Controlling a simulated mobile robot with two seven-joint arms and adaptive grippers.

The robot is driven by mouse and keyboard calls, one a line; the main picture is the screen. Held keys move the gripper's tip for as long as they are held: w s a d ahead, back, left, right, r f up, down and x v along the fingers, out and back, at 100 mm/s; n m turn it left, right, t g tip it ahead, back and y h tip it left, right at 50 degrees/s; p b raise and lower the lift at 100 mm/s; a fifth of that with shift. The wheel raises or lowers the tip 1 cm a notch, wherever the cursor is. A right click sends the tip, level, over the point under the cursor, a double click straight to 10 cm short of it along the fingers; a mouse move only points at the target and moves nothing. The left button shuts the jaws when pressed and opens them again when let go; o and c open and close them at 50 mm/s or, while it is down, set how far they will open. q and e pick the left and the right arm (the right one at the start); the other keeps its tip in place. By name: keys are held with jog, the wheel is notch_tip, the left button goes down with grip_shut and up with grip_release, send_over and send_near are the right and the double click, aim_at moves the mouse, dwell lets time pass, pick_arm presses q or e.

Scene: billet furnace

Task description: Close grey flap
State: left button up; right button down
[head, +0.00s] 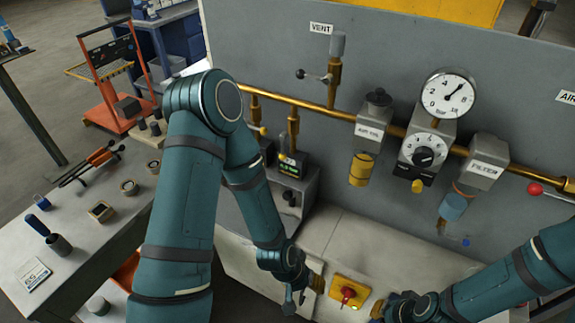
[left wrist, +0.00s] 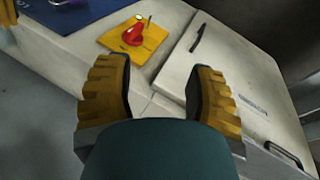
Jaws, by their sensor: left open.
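In the left wrist view a pale grey panel (left wrist: 235,75) with a dark bar on it lies right of the yellow plate with a red knob (left wrist: 133,35); it looks like the grey flap, but I cannot tell for sure. My left gripper (left wrist: 158,85) is open and empty, its yellow ribbed fingers apart over the pale bench top. In the head view my left gripper (head: 304,290) is low, just left of the yellow plate (head: 348,292). My right gripper (head: 385,308) is near the bottom edge, partly cut off, and its jaws do not show clearly.
A grey wall panel (head: 270,50) carries a brass pipe (head: 330,112), a gauge (head: 447,95) and valves. A side table (head: 80,220) with small parts stands at left. The bench top (head: 340,240) is mostly clear.

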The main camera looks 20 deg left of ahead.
pick_arm(q)
jog(key=c, duration=0.5)
jog(key=shift+f, duration=0.2)
grip_shut()
notch_tip(320, 180, down, 16)
jog(key=w+a+r+n+h+b, duration=0.1)
jog(key=n+h+b, duration=0.5)
jog(key=n+h, duration=0.65)
jog(key=w+a+f+n+t+y+b, duration=0.1)
jog(key=w+a+f+n+t+b, duration=0.1)
jog(key=a+n+t, duration=0.5)
jog(key=w+a+f+n+t+y+b, duration=0.1)
jog(key=w+a+n+t+y, duration=0.15)
jog(key=a+n+t, duration=0.4)
jog(key=s+a+f+n+t+y+b, duration=0.1)
jog(key=s+a+n+t+y, duration=0.3)
jog(key=a, duration=0.4)
jog(key=s+a+f+n+t+y+b, duration=0.1)
jog(key=a+f+n+t+y, duration=0.15)
jog(key=a+t+y, duration=0.4)
jog(key=w+r+g, duration=0.1)
jog(key=w+r, duration=0.8)
jog(key=r, duration=0.1)
jog(key=shift+a+n+g+y+p, duration=0.3)
jog(key=shift+n+y+p, duration=0.05)
jog(key=shift+n, duration=0.1)
